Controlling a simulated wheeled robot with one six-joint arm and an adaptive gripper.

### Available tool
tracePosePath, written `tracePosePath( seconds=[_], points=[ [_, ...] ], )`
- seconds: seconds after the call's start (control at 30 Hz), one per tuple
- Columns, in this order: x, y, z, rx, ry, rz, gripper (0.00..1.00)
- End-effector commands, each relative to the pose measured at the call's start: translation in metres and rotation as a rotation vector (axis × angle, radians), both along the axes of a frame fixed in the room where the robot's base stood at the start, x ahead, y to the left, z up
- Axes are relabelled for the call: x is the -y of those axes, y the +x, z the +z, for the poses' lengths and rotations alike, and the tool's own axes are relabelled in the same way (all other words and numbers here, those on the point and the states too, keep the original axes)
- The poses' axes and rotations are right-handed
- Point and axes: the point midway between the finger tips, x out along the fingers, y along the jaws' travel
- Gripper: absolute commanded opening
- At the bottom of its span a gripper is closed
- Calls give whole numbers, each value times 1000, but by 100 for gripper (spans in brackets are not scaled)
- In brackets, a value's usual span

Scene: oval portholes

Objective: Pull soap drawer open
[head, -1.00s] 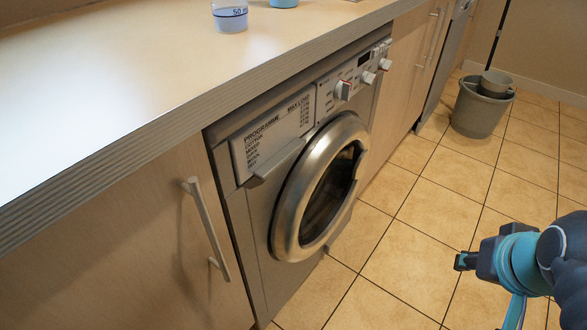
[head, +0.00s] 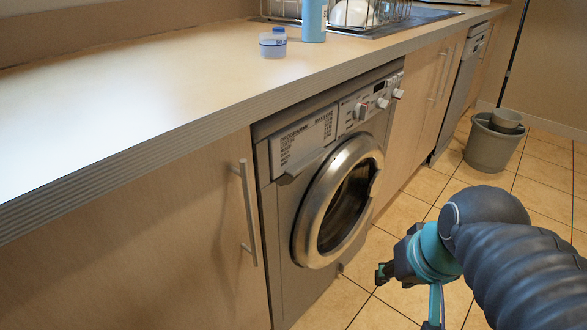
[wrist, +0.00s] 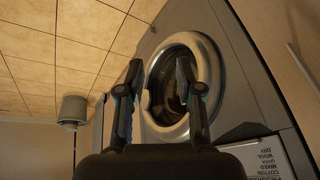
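The soap drawer (head: 303,140) is the pale panel with printed programme text at the upper left of the washing machine. It looks shut, with a lip along its lower edge.
The countertop (head: 130,90) overhangs the machine and holds a small measuring cup (head: 273,44) and a blue bottle (head: 314,20). A cabinet handle (head: 247,213) sticks out left of the machine. A grey bucket (head: 490,145) stands on the tiles at the back right. The tiled floor in front is clear.

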Motion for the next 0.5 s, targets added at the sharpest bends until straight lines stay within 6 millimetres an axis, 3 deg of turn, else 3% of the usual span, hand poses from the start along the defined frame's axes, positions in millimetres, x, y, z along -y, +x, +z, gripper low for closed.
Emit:
tracePosePath(
  seconds=[0.1,0.23,0.4,0.5],
  points=[
    [-16,8,-15,-142,165,-21,35],
    [-40,26,-17,-272,410,-16,35],
    [-58,67,1,-337,771,11,35],
    [-54,99,17,-313,983,34,35]
  ],
)
